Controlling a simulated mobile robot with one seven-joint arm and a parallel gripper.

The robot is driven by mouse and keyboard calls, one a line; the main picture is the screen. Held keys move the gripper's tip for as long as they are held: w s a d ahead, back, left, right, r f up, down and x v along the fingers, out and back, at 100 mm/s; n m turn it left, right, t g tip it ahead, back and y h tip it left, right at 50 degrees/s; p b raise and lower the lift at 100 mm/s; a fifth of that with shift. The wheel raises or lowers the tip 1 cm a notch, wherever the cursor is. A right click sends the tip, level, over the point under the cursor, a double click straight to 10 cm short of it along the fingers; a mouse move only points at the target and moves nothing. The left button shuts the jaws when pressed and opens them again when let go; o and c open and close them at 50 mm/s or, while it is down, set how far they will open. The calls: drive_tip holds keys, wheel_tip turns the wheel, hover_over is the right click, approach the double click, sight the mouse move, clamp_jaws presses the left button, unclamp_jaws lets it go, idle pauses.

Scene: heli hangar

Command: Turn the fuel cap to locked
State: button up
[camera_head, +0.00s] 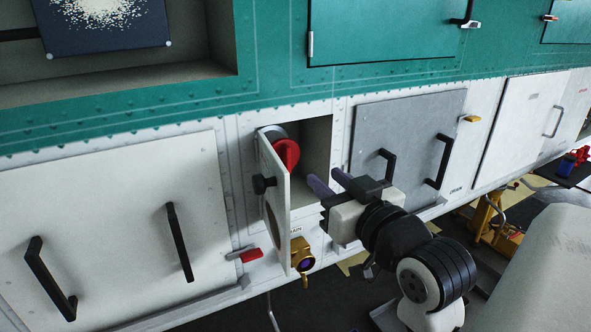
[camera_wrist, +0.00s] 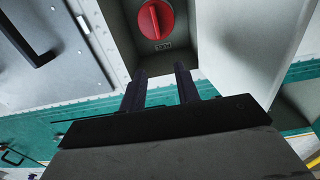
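The fuel cap is a round red knob (camera_head: 286,153) inside a small recess in the white lower side of the helicopter. In the wrist view the red cap (camera_wrist: 156,19) shows at the top, with a raised grip bar running nearly upright and a small label beside it. A small white door (camera_head: 275,200) with a black knob stands open at the left of the recess and hides part of the cap in the head view. My gripper (camera_head: 328,181) is in front of the recess, right of the cap and apart from it. Its two fingers (camera_wrist: 160,83) are spread with nothing between them.
A grey panel (camera_head: 400,135) with black handles is right of the recess. A large white panel (camera_head: 110,225) with black handles is at the left. A brass drain fitting (camera_head: 301,256) and a red latch (camera_head: 250,255) sit below the recess.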

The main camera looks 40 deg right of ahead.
sight(289, 150)
drive_tip(key=p+x, duration=0.1)
drive_tip(key=x, duration=0.3)
drive_tip(key=p+x, duration=0.1)
drive_tip(key=x, duration=0.4)
drive_tip(key=p+x, duration=0.2)
drive_tip(key=x, duration=0.2)
drive_tip(key=shift+w+f, duration=0.35)
drive_tip(key=shift+w, duration=0.05)
clamp_jaws()
